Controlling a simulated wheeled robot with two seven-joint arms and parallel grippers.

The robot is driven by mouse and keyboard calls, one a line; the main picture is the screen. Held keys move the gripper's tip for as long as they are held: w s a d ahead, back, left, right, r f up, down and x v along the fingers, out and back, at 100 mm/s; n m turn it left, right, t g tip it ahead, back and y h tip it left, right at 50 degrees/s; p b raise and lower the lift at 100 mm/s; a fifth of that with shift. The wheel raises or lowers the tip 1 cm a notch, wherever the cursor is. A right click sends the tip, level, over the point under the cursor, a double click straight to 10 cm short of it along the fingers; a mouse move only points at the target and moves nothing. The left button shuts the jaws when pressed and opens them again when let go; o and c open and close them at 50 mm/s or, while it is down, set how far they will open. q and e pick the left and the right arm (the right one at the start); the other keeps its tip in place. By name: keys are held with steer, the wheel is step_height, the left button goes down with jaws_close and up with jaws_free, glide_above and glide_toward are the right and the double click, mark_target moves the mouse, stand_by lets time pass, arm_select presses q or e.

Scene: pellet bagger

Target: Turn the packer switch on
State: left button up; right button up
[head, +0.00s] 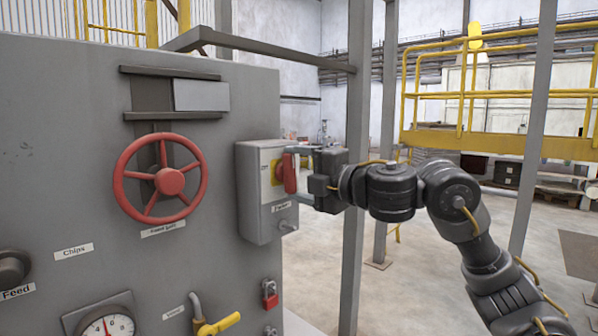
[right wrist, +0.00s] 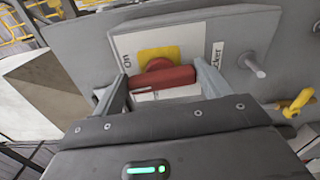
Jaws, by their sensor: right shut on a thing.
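The packer switch is a grey box (head: 262,200) on the right end of the machine's front, with a yellow plate and a red rotary handle (head: 289,174). The handle stands about upright in the head view. In the right wrist view the red handle (right wrist: 163,78) lies across the picture between my fingers, over the yellow plate (right wrist: 158,54). A small label at its left appears to read "On"; a partly hidden "Packer" label is at right. My right gripper (head: 298,174) is shut on the handle, one finger at each end. My left gripper is not in view.
A red handwheel (head: 170,181) is left of the switch box. Below are a red padlock (head: 270,294), a yellow valve lever (head: 217,325) and a gauge (head: 106,327). A grey post (head: 354,200) stands behind my right wrist. Open floor lies at the right.

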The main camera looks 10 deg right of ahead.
steer(key=shift+m, duration=0.6)
steer(key=o, duration=1)
steer(key=shift+s+d+f, duration=0.1)
steer(key=shift+s+d, duration=0.1)
steer(key=shift+s, duration=0.1)
steer(key=shift+b+v, duration=1.9)
steer(key=shift+v, duration=3.15)
